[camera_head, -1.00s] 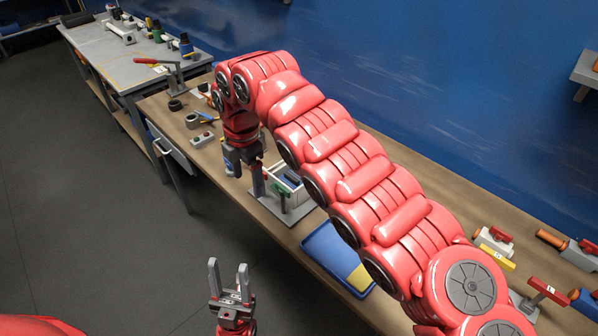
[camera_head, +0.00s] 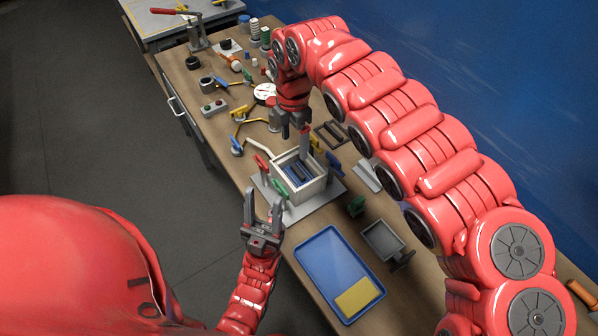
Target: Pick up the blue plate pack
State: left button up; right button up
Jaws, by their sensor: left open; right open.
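The blue plate pack (camera_head: 294,178) appears as dark blue plates standing inside a pale open-topped box (camera_head: 310,195) on a grey base plate. My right gripper (camera_head: 296,130) hangs just behind and above the box, partly hidden by its own wrist; it is open and apart from the plates. My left gripper (camera_head: 264,198) is open and empty, fingers pointing up the picture, at the table's front edge just left of and below the box.
Red and green clamp handles (camera_head: 263,163) stand beside the box. A blue tray (camera_head: 312,262) with a yellow block (camera_head: 358,298) lies in front, next to a small grey tray (camera_head: 383,240). A bent white pipe (camera_head: 262,147) and yellow-blue fittings (camera_head: 238,135) lie behind left.

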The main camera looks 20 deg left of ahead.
jog(key=p, duration=0.1)
send_over(298, 171)
jog(key=f, duration=0.6)
jog(key=shift+s+a+f, duration=0.25)
jog(key=shift+a+f, duration=0.1)
jog(key=shift+d+f+p, duration=0.1)
jog(key=shift+f+p, duration=0.45)
jog(key=shift+p, duration=0.15)
jog(key=f+p, duration=0.1)
jog(key=f, duration=0.3)
jog(key=shift+w+d+p, duration=0.2)
jog(key=shift+p, duration=0.2)
jog(key=shift+f, duration=0.2)
jog(key=shift+w, duration=0.1)
jog(key=c, duration=1.3)
